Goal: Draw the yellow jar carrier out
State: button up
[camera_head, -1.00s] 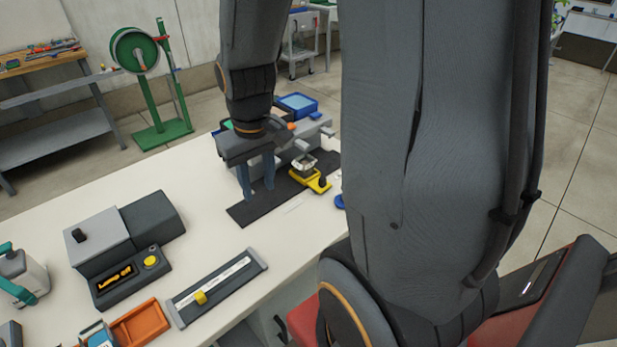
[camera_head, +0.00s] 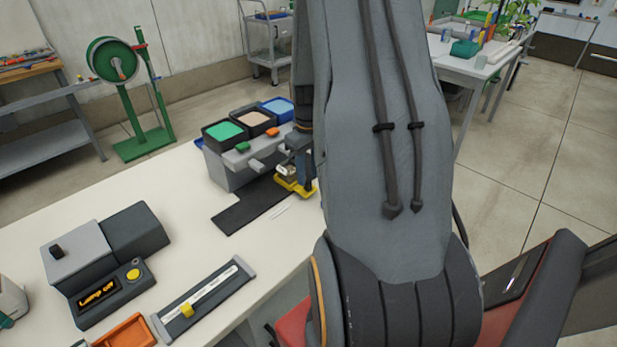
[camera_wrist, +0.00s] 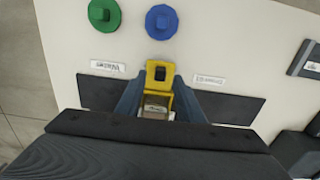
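The yellow jar carrier (camera_head: 297,187) sits at the front of the grey dispensing block, over the dark mat, with a small jar on it. In the wrist view the carrier's yellow handle (camera_wrist: 161,74) points away from my gripper, and the jar (camera_wrist: 155,110) is partly visible behind it. My gripper (camera_wrist: 161,84) has one blue-grey finger on each side of the carrier. The fingertips are close to the handle, but whether they touch it is not clear. In the head view my arm hides most of my gripper.
The grey block (camera_head: 235,174) carries green, tan and blue bins. The lamp box (camera_head: 108,292) and slide rail (camera_head: 205,298) stand front left. White table between is clear.

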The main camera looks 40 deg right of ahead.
jog(key=shift+f, duration=1.35)
grip_shut()
